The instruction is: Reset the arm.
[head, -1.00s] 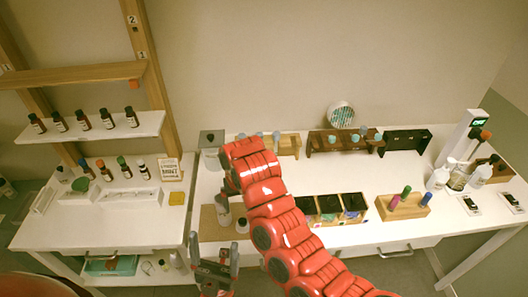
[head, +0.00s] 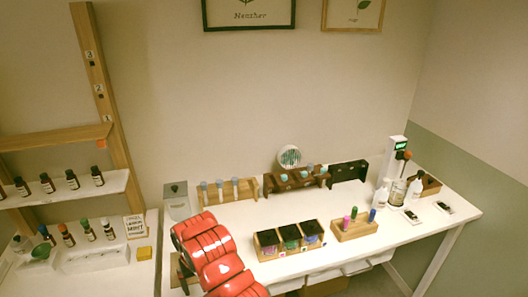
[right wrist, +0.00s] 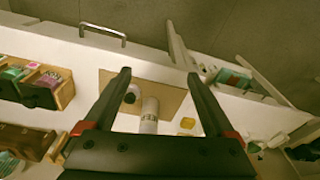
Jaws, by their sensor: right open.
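My left gripper is not in view.
The table holds a box of dark compartments (head: 288,240), a wooden holder with coloured vials (head: 355,228), a rack of vials (head: 229,190) and a dark wooden rack (head: 296,180) behind. Bottles line the shelf (head: 75,192) at left. White tabletop is bare between the racks and boxes.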

